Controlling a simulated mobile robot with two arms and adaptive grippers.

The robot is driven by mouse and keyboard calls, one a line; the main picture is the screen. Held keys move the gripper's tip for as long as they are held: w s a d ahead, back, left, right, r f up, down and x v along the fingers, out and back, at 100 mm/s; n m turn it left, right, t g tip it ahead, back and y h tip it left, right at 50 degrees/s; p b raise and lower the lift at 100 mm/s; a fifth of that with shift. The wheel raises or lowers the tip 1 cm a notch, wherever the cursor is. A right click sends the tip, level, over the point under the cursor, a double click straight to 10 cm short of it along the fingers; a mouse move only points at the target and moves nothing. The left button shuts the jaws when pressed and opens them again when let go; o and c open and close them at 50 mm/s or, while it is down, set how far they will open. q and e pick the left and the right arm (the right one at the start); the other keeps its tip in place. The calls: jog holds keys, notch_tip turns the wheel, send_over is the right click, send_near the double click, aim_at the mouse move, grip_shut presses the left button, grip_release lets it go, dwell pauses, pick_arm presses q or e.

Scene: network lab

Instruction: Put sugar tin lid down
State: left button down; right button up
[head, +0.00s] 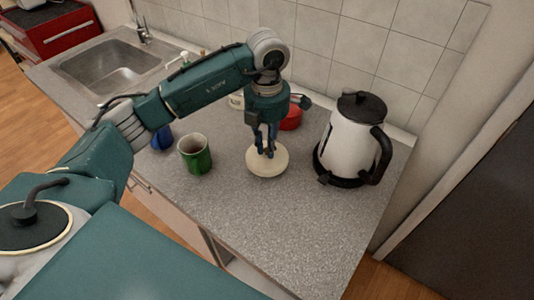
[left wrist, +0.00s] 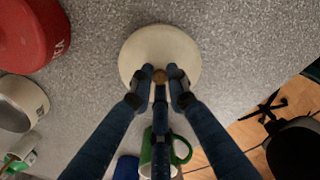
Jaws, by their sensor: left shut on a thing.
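The lid is a round cream disc (head: 267,168) with a small brown knob. It lies flat at or just above the grey worktop; I cannot tell whether it touches. My left gripper (head: 265,154) points straight down over it. In the left wrist view the fingers (left wrist: 161,82) close around the knob, with the lid (left wrist: 160,45) beneath them. A cream tin with dark lettering (head: 237,101) stands behind, partly hidden by my arm. It seems to be the open tin at the left of the left wrist view (left wrist: 30,95). My right gripper is not in view.
A red tin (head: 291,118) stands behind the lid, near the wall. A white and black kettle (head: 345,137) is to the right. A green mug (head: 196,156) and a blue mug (head: 161,139) are to the left. The worktop (head: 300,220) in front is clear.

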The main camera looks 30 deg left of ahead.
pick_arm(q)
notch_tip(320, 180, down, 4)
jog(key=shift+f+p, duration=0.2)
jog(key=shift+p, duration=0.3)
jog(key=shift+f, duration=0.1)
jog(key=c, duration=1.7)
grip_release()
